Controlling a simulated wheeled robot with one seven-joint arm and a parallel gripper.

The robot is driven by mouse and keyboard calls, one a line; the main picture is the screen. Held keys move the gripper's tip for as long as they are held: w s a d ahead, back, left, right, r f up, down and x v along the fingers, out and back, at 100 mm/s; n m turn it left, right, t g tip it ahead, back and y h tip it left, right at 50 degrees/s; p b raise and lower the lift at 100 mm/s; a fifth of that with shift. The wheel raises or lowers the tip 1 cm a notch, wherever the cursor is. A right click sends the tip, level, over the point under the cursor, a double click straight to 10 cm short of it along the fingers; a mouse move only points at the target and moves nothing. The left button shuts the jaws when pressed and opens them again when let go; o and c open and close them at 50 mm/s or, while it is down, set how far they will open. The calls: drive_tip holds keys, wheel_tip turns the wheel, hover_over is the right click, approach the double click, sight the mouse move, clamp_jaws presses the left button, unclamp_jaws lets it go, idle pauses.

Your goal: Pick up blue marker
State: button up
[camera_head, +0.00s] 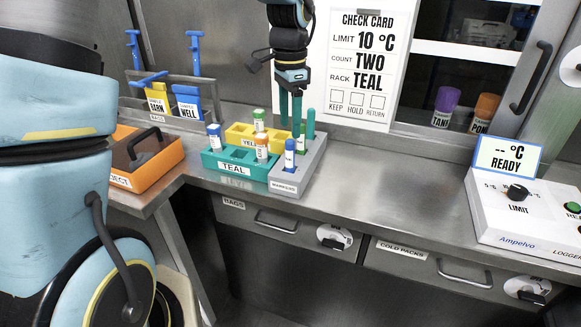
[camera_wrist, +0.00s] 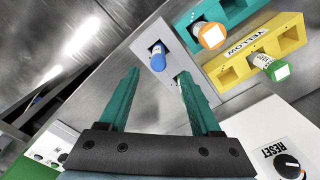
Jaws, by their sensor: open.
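The blue marker (camera_head: 290,158) stands upright in a slot at the near end of the grey marker rack (camera_head: 285,187). In the wrist view, the blue marker (camera_wrist: 158,60) shows end-on in the grey rack (camera_wrist: 196,57), just beyond and between my fingertips. My gripper (camera_head: 290,127) is open and empty, with its teal fingers pointing down over the rack. It also shows in the wrist view (camera_wrist: 158,76). A green upright piece (camera_head: 310,123), which looks like another marker, stands at the rack's far end. In the wrist view my right finger hides part of the rack.
Left of the marker rack are a teal rack (camera_head: 211,161) and a yellow rack (camera_head: 237,130) with capped vials. An orange bin (camera_head: 168,158) stands further left. A white logger box (camera_head: 490,207) is at right. The counter between is clear.

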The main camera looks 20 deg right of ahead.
sight(291, 140)
wheel_tip(291, 140, down, 5)
drive_tip(key=shift+s+d+p, duration=0.1)
drive_tip(key=shift+p, duration=0.3)
drive_tip(key=shift+a+f+p, duration=0.2)
drive_tip(key=shift+f+p, duration=0.55)
drive_tip(key=shift+f, duration=1.85)
clamp_jaws()
